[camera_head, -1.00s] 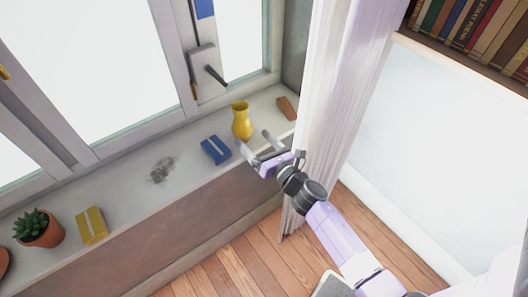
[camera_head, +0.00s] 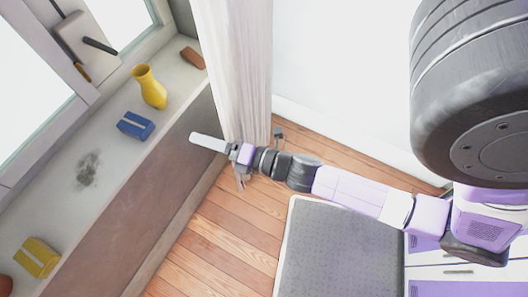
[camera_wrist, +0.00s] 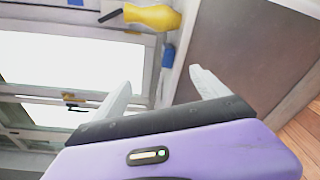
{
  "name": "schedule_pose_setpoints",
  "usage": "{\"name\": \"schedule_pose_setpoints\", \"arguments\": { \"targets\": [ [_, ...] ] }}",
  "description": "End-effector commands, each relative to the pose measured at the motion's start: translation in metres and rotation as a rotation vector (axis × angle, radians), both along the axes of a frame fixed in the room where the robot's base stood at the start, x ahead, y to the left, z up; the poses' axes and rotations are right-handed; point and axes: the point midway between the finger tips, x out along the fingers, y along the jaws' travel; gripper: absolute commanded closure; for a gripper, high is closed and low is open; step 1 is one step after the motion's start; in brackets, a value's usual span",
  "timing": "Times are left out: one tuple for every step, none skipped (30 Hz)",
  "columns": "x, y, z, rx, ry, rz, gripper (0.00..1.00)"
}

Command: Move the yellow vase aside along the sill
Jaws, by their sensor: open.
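The yellow vase (camera_head: 150,87) stands upright on the window sill (camera_head: 112,122), near its far end. In the wrist view the vase (camera_wrist: 153,17) shows sideways at the top, beyond the fingers and apart from them. My gripper (camera_head: 194,138) is off the sill's front edge, to the right of and below the vase in the head view. In the wrist view my gripper (camera_wrist: 160,82) has its two fingers spread with nothing between them. In the head view the fingers overlap.
A blue box (camera_head: 135,126) lies close to the vase, and a brown block (camera_head: 192,58) lies beyond it. A yellow box (camera_head: 37,257) and a dark stain (camera_head: 88,168) are nearer. A white curtain (camera_head: 236,70) hangs at the sill's end. The window handle (camera_head: 98,46) juts out.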

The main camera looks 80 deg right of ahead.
Motion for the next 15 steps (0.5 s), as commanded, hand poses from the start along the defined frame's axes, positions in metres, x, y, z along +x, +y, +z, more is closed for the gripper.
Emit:
{"name": "schedule_pose_setpoints", "arguments": {
  "targets": [
    [-0.022, 0.016, 0.004, 0.161, -0.001, 0.009, 0.16],
    [-0.033, 0.025, 0.007, 0.267, -0.005, 0.009, 0.16],
    [-0.047, 0.036, 0.012, 0.411, -0.009, 0.007, 0.16],
    [-0.058, 0.045, 0.016, 0.519, -0.011, 0.004, 0.16],
    [-0.069, 0.052, 0.021, 0.628, -0.011, -0.001, 0.16],
    [-0.082, 0.063, 0.028, 0.773, -0.011, -0.011, 0.16],
    [-0.092, 0.069, 0.033, 0.883, -0.010, -0.022, 0.16],
    [-0.102, 0.076, 0.039, 0.991, -0.009, -0.035, 0.16],
    [-0.113, 0.084, 0.047, 1.131, -0.009, -0.054, 0.16],
    [-0.122, 0.090, 0.052, 1.231, -0.007, -0.070, 0.16],
    [-0.129, 0.095, 0.058, 1.327, -0.006, -0.088, 0.16],
    [-0.138, 0.100, 0.065, 1.444, -0.006, -0.112, 0.16],
    [-0.144, 0.104, 0.070, 1.526, -0.006, -0.131, 0.16],
    [-0.149, 0.107, 0.075, 1.599, -0.006, -0.148, 0.16],
    [-0.154, 0.111, 0.080, 1.684, -0.009, -0.171, 0.16]
  ]
}}
